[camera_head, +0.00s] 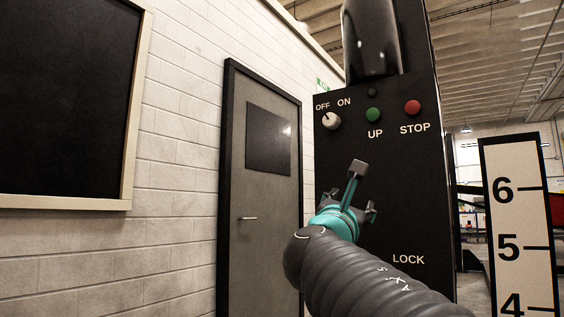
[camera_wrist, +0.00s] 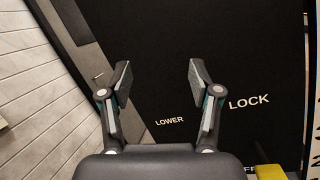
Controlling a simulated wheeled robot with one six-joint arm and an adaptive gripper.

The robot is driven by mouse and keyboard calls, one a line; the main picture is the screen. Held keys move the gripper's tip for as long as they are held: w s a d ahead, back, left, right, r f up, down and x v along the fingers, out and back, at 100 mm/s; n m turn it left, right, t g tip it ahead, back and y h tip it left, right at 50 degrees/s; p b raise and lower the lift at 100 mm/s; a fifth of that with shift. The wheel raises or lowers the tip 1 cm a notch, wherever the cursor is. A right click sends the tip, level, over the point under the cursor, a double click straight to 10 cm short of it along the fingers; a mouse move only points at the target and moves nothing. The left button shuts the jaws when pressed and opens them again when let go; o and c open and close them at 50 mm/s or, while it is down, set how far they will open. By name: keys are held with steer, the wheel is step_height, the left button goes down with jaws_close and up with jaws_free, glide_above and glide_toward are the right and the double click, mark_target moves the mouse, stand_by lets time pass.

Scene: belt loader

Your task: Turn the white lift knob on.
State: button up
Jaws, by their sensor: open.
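The white lift knob (camera_head: 330,121) is on the upper left of the black control panel (camera_head: 388,155) in the head view, under the labels OFF and ON. Its dark mark appears to point up and left, toward OFF. My gripper (camera_head: 352,188) is below and a little right of the knob, in front of the panel and apart from the knob. In the wrist view my gripper (camera_wrist: 160,88) has its fingers spread wide with nothing between them. The wrist view faces a lower part of the panel (camera_wrist: 160,60), with LOWER and LOCK labels, and the knob is not in that view.
A green UP button (camera_head: 373,115) and a red STOP button (camera_head: 412,107) are right of the knob. A grey door (camera_head: 262,200) and a white brick wall stand left. A numbered scale board (camera_head: 518,225) stands right. A yellow part (camera_wrist: 269,172) shows low in the wrist view.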

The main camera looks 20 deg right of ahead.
mark_target(328, 117)
steer(key=w+a+r+n+t+b, duration=0.1)
steer(key=a+r+n+t, duration=0.15)
steer(key=r+n, duration=0.35)
steer(key=w+a+r+n+t+b, duration=0.1)
steer(key=a+r+n+t, duration=0.15)
steer(key=r+n, duration=0.25)
steer(key=shift+t, duration=0.4)
steer(key=p+x, duration=0.2)
steer(key=x, duration=0.4)
steer(key=p+x, duration=0.2)
steer(key=x, duration=0.5)
steer(key=shift+s+d+r+p, duration=0.1)
steer(key=shift+d+r+p, duration=0.2)
steer(key=shift+r, duration=0.05)
steer(key=c, duration=1.2)
